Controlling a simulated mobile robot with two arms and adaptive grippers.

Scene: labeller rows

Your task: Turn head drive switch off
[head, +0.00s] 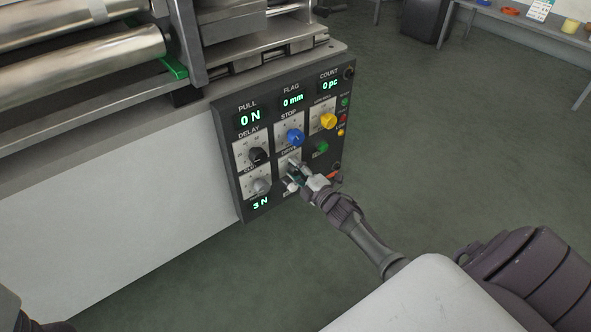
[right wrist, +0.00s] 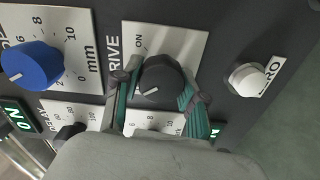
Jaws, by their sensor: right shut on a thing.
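The head drive switch (right wrist: 163,78) is a black round knob on a pale plate lettered DRIVE, with an ON mark beside it, in the right wrist view. Its white pointer line is toward the lower left of that picture, away from the ON mark. My right gripper (right wrist: 157,90) has its green-padded fingers on both sides of the knob and is shut on it. In the head view, my right gripper (head: 294,175) reaches the lower middle of the control panel (head: 230,160) and hides most of the switch. My left gripper does not show.
Near the switch are a blue STOP knob (head: 294,137), a black DELAY knob (head: 257,155), a grey knob (head: 261,186), a yellow knob (head: 328,121) and a green button (head: 321,147). A white ZERO knob (right wrist: 248,79) is close beside the fingers. Open floor lies right.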

